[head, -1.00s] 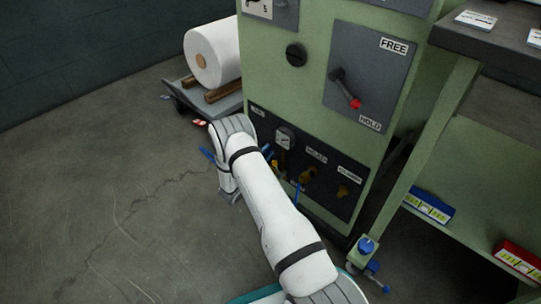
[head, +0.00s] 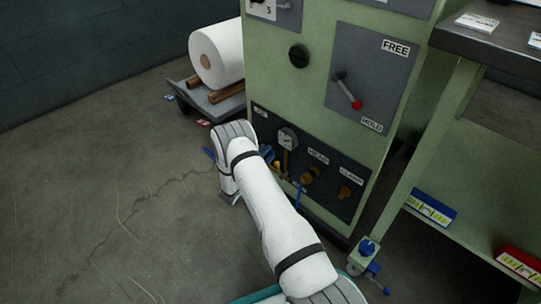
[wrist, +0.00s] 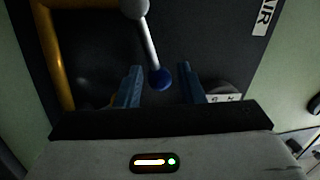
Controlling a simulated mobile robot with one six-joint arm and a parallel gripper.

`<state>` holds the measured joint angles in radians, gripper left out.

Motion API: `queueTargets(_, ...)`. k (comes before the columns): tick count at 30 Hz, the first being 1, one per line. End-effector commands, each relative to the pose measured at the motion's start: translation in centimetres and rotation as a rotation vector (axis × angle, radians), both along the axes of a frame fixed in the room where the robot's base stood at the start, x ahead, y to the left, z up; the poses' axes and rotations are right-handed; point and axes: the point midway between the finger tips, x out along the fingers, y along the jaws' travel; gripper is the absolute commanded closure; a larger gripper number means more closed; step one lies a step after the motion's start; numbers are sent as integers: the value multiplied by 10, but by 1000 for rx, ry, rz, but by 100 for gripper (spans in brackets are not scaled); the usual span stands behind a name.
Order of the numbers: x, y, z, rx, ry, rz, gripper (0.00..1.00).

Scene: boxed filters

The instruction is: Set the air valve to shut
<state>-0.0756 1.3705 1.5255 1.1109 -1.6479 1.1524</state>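The air valve's lever (wrist: 149,42) shows in the wrist view as a pale rod ending in a blue ball knob (wrist: 161,78). My gripper (wrist: 161,84) is open, with one blue finger on each side of the knob and gaps between. A label reading AIR (wrist: 263,17) is on the dark panel at the upper right of the wrist view.
A yellow pipe (wrist: 55,60) runs along the left of the wrist view. In the head view, a gauge (head: 287,138) and valves marked HEAD (head: 310,175) and CLAMP (head: 345,192) sit beside my arm. A FREE/HOLD lever (head: 347,90) is above. Open floor lies left.

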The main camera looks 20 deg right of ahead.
Motion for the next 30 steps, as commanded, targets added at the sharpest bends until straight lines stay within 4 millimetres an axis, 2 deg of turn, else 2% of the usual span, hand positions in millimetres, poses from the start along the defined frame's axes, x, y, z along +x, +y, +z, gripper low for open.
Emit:
queueTargets(3, -1, -2, 0, 0, 0, -4, 55)
queueTargets(11, -2, -2, 0, 1, 1, -8, 55)
queueTargets(14, -6, 6, -1, 1, 3, -5, 55)
queueTargets(24, -30, 54, -10, 1, 2, -4, 55)
queueTargets(30, -36, 64, -14, -1, 1, -6, 55)
